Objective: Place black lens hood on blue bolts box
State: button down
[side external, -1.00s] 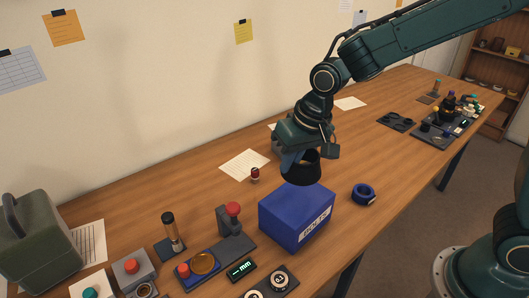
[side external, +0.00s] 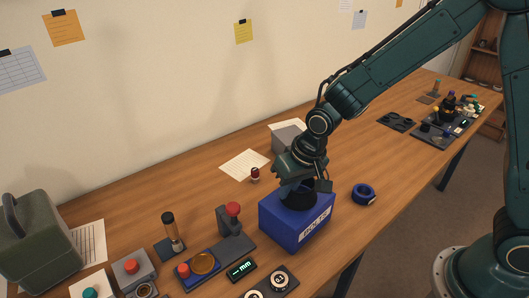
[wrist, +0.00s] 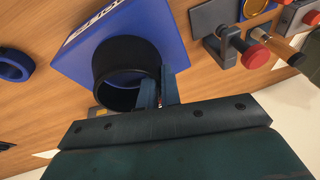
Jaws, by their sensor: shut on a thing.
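The black lens hood (side external: 301,194) is an open black ring in my gripper. The blue bolts box (side external: 297,228) stands on the table with its "BOLTS" label facing front right. The hood is at the box's top in the side view; I cannot tell whether it touches. In the wrist view the hood (wrist: 124,73) overlaps the blue box (wrist: 178,35). My gripper (wrist: 158,92) is shut on the hood's wall, one finger inside the ring and one outside. Its fingers are partly hidden in the side view.
A blue ring (side external: 364,193) lies right of the box. A grey stand with a red knob (side external: 233,210) and a blue tray with an amber disc (side external: 203,264) are to its left. A grey box (side external: 287,137) stands behind my gripper.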

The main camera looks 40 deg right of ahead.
jog(key=shift+f, duration=0.15)
jog(key=c, duration=1.6)
grip_release()
jog(key=v, duration=1.2)
jog(key=shift+d, duration=0.1)
